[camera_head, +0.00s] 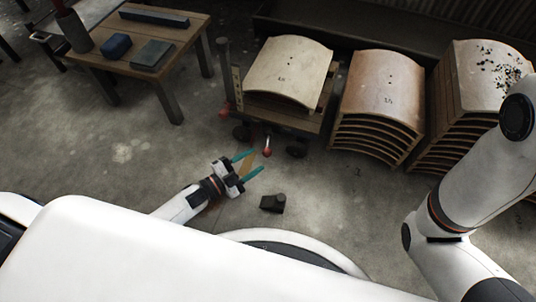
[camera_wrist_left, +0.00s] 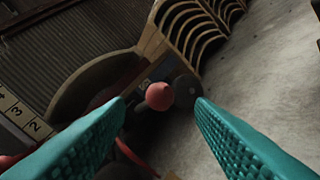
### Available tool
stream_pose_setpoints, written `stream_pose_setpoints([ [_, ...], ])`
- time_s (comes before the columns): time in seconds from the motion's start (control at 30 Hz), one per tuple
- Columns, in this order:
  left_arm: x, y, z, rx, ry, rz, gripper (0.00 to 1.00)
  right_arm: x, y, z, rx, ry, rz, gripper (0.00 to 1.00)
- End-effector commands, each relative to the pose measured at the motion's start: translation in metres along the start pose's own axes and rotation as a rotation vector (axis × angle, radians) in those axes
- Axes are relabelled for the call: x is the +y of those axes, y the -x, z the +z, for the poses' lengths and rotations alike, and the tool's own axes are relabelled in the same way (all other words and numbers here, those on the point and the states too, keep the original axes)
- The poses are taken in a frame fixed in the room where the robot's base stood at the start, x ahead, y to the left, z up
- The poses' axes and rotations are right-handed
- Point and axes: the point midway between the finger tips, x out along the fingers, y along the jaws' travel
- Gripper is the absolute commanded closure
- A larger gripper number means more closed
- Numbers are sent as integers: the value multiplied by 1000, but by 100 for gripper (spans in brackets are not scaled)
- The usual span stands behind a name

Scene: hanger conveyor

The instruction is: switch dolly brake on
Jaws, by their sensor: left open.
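The dolly (camera_head: 312,121) is a low wooden cart on dark wheels, with curved wooden panels (camera_head: 290,72) on top. A lever with a red ball knob (camera_head: 267,153) stands at its near edge. My left gripper (camera_head: 254,163) is open and empty, its teal fingers pointing at the knob from the near side. In the left wrist view the red knob (camera_wrist_left: 159,96) shows between the two fingertips, seemingly just beyond them, with a dark wheel (camera_wrist_left: 187,88) behind it. I cannot tell the exact gap. My right arm shows at the right; its gripper is out of view.
More curved panel stacks (camera_head: 376,100) (camera_head: 480,75) stand right of the dolly. A wooden table (camera_head: 190,40) with blue blocks is at upper left. A second red knob (camera_head: 223,113) is at the dolly's left. A small dark object (camera_head: 272,203) lies on the floor.

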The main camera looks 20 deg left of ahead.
Motion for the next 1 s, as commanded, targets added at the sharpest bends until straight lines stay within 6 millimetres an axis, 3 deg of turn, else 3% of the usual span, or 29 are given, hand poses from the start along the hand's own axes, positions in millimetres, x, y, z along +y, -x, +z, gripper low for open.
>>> stream_pose_setpoints([
  [0.1, -3, -25, -3, -4, -1, 1, 51, 3, 15, 5, 0, 0, 0, 51],
  [0.3, -2, -52, -2, -2, 1, 1, 51, 5, 26, 9, 0, 0, 0, 51],
  [0.73, 0, -62, 0, 0, 2, -1, 51, 6, 27, 10, 0, 0, 0, 51],
  [1.0, -1, -61, 0, 0, 3, -1, 95, 6, 27, 10, -1, 0, 0, 51],
])
